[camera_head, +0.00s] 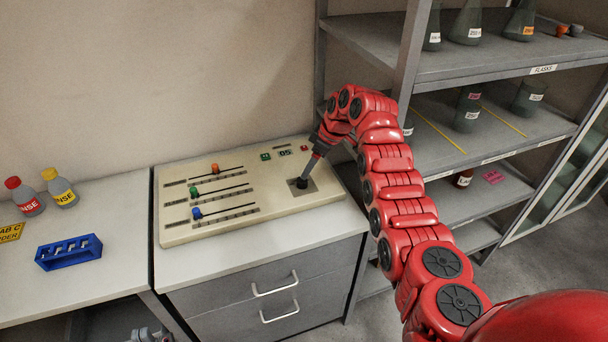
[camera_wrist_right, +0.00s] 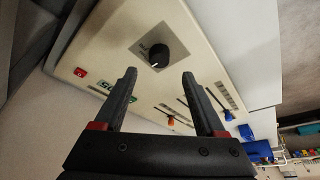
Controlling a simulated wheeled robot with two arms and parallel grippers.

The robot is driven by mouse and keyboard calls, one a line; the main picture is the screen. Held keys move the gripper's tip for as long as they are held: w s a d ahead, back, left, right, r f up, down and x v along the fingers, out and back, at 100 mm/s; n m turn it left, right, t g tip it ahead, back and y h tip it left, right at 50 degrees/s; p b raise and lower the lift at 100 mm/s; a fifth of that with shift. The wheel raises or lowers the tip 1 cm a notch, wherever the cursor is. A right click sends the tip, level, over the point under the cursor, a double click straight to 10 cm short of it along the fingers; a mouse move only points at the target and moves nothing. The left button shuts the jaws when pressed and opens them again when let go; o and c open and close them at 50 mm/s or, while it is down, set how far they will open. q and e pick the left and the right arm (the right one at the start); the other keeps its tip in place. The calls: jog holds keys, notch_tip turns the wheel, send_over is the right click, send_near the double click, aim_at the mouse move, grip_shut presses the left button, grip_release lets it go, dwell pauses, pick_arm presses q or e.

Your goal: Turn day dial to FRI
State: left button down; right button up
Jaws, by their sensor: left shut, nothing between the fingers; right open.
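The day dial is a black round knob (camera_wrist_right: 156,55) on a grey square plate, set in a cream control panel (camera_wrist_right: 100,48). In the head view the dial (camera_head: 302,183) is at the panel's right end, partly covered by my gripper. A white mark shows on the knob; I cannot read the day labels around it. My right gripper (camera_wrist_right: 159,75) is open, its two fingertips pointing at the dial, with nothing between them. In the head view my right gripper (camera_head: 313,166) is just above the dial; contact cannot be told. My left gripper is out of view.
The panel also carries sliders with orange (camera_head: 215,168), green (camera_head: 194,191) and blue (camera_head: 197,213) knobs, and a green display (camera_head: 285,146). A blue rack (camera_head: 68,256) and two bottles (camera_head: 62,190) stand left. Shelves with flasks (camera_head: 468,25) stand close at right.

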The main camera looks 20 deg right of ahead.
aim_at(302, 182)
jog(key=x, duration=0.6)
jog(key=shift+w+a+f, duration=0.1)
jog(key=shift+w+f, duration=0.05)
grip_shut()
dwell(0.4)
